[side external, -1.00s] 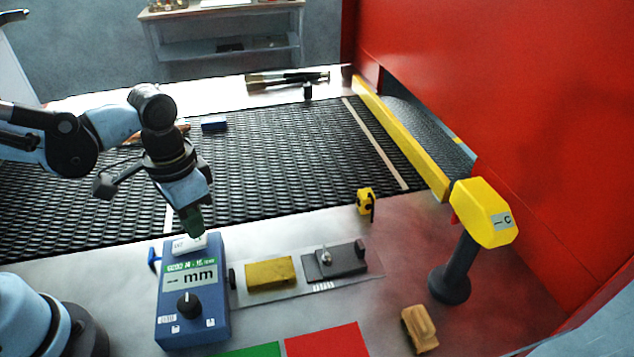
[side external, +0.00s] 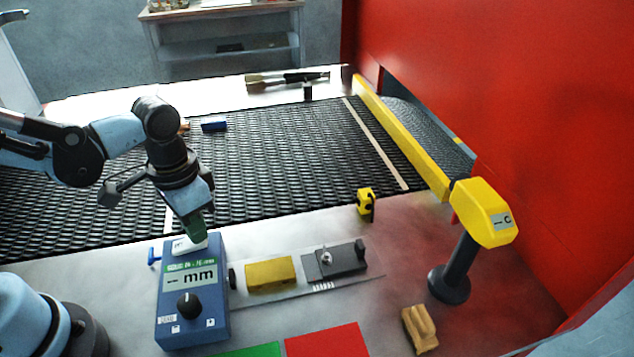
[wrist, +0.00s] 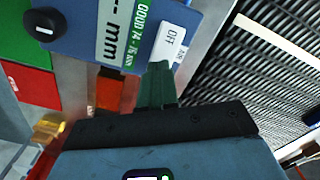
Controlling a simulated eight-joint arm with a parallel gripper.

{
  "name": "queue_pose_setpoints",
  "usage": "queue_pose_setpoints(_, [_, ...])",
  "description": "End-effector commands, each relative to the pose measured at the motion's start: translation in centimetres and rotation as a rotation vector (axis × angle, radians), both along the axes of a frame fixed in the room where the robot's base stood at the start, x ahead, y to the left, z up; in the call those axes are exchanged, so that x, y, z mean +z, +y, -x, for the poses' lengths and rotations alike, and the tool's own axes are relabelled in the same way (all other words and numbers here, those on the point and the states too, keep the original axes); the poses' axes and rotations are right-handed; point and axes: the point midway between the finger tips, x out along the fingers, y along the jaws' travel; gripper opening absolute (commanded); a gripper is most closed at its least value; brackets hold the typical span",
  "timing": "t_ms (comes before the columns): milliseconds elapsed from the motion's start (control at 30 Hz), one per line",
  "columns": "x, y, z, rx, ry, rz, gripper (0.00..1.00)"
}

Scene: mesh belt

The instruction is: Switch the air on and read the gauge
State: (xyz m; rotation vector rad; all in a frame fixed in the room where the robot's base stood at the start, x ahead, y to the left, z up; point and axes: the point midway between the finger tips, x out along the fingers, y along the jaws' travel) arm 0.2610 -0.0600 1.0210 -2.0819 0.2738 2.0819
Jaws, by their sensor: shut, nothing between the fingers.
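The blue gauge box (side external: 193,325) stands on the metal table at the lower left. Its display (side external: 190,278) shows dashes and "mm" and no number; the wrist view (wrist: 112,30) agrees. A green strip with "GOOD" and a range lies above the display. A black knob (side external: 188,303) is on its lower face.
A yellow block (side external: 270,273) and a dark fixture (side external: 336,262) lie right of the gauge. A yellow-headed post (side external: 484,212) stands farther right by the red wall. The mesh belt (side external: 290,165) runs behind. Green and red mats (side external: 327,342) lie in front.

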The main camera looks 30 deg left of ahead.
Motion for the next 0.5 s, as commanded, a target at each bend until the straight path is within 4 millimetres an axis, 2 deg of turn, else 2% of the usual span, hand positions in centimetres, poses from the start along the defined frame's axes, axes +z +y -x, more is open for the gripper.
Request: queue_pose_setpoints(500, [-0.48, 0.01, 0.02, 0.000, 0.000, 0.000, 0.00])
